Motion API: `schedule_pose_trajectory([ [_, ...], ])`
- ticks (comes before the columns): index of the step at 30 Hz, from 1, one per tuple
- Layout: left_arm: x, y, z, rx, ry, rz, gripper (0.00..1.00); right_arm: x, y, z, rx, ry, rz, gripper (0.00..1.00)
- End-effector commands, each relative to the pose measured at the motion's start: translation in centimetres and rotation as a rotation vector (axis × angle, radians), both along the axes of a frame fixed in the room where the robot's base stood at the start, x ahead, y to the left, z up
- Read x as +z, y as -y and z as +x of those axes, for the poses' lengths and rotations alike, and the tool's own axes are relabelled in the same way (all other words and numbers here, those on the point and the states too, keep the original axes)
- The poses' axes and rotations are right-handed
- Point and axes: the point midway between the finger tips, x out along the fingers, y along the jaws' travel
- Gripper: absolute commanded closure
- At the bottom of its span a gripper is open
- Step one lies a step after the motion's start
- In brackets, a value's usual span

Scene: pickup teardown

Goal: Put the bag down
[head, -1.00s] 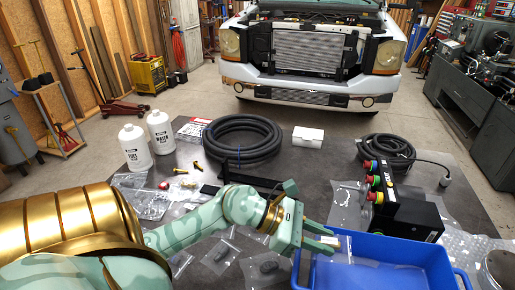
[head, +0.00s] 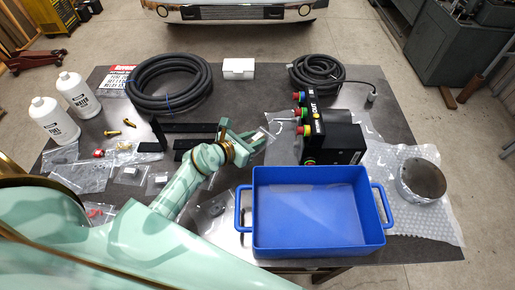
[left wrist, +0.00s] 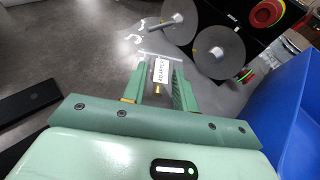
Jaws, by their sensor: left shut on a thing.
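My left gripper (head: 262,138) is shut on a small clear bag (head: 268,130) above the dark tabletop, just behind the blue bin's rear left corner. In the left wrist view the bag, with its white label (left wrist: 163,72), sits between the fingers (left wrist: 160,88). The label's text is too small to read surely, and the bag's lower part is hidden by the gripper. I cannot tell whether the bag touches the table. My right gripper is not in view.
The blue bin (head: 318,247) stands at the front edge, with a black button box (head: 333,143) behind it. A hose coil (head: 145,105) and a black bracket (head: 185,128) lie behind my left arm. Several small bags lie left. Some bare tabletop (head: 245,98) shows behind the gripper.

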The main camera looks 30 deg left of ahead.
Motion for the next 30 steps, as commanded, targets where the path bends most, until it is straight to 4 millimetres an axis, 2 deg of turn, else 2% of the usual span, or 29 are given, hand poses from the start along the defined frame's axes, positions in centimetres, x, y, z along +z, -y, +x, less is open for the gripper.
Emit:
schedule_pose_trajectory([
  [1,-0.8,0.3,0.4,0.0,0.001,-0.001,0.94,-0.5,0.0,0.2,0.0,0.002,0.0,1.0],
  [5,-1.5,0.7,1.0,0.0,0.001,-0.001,0.94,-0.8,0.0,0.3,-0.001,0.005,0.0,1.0],
  [8,-3.0,1.2,1.6,-0.001,0.0,-0.001,0.94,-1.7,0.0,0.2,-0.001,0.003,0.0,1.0],
  [12,-5.2,1.1,1.5,0.0,0.0,-0.001,0.94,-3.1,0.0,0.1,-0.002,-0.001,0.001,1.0],
  [25,-5.5,1.1,1.4,0.0,0.001,0.0,0.94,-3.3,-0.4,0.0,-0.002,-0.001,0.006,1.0],
  [26,-5.4,1.1,1.4,0.0,0.001,0.0,0.63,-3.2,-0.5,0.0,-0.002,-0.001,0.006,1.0],
  [27,-5.4,1.1,1.4,0.0,0.001,0.0,0.52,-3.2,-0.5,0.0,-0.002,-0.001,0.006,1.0],
  [30,-5.4,1.1,1.4,0.0,0.001,0.0,0.5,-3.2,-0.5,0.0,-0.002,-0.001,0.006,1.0],
])
